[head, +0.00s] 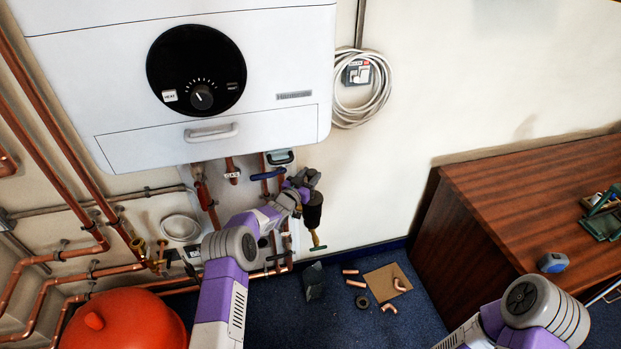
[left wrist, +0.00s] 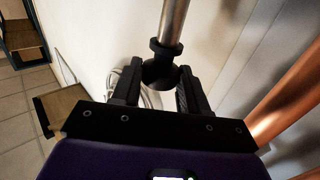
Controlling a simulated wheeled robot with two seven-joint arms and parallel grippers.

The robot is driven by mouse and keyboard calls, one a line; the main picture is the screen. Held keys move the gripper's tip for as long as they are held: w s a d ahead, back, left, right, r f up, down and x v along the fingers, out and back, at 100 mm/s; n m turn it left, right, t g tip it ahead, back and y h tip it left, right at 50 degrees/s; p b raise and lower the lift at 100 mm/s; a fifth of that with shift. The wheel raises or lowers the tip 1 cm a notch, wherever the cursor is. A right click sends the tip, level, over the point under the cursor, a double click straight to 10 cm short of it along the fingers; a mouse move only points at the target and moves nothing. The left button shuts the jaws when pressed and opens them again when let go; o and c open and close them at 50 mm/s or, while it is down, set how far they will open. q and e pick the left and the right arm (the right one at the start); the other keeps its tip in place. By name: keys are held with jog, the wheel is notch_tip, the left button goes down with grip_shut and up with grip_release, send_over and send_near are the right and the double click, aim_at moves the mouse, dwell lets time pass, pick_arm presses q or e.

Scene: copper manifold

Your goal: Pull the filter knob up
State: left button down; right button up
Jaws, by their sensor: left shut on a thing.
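In the left wrist view, a black rounded knob (left wrist: 160,73) on a bright metal rod (left wrist: 173,22) sits between the two black fingers of my left gripper (left wrist: 158,84). The gripper is shut on this knob. In the head view my left gripper (head: 304,179) is below the white boiler, at the top of a black cylindrical body (head: 313,212) on the pipework. The knob itself is hidden there by the gripper. My right arm shows at the lower right of the head view, but its gripper is out of view.
The white boiler (head: 100,80) hangs just above my left gripper. A red rounded vessel (head: 125,325) stands below.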

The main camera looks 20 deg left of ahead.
aim_at(309, 177)
pick_arm(q)
jog(key=c, duration=0.6)
grip_release()
jog(key=p+v, duration=0.2)
jog(key=v, duration=0.4)
jog(key=shift+s+a, duration=0.1)
jog(key=shift+a, duration=0.05)
jog(key=shift+s+a, duration=0.1)
jog(key=shift+s, duration=0.55)
jog(key=s+d+f+n+g+y+p, duration=0.1)
jog(key=s+d+f+n+g, duration=0.1)
jog(key=s+d+f+g, duration=0.4)
jog(key=s+d+f+n+g+p, duration=0.1)
jog(key=s+d+f+n+g, duration=0.1)
jog(key=s+f, duration=0.7)
jog(key=s+d+g, duration=0.2)
jog(key=s+g, duration=0.1)
jog(key=s, duration=0.7)
jog(key=s+d+f+n+g, duration=0.1)
jog(key=s+d+g, duration=0.1)
jog(key=s, duration=0.7)
jog(key=s+d+g, duration=0.3)
jog(key=s+g, duration=0.1)
jog(key=s, duration=0.6)
jog(key=shift+s+f+n+h+p, duration=0.25)
jog(key=shift+s+n+h+p, duration=0.05)
jog(key=shift+s+p, duration=0.05)
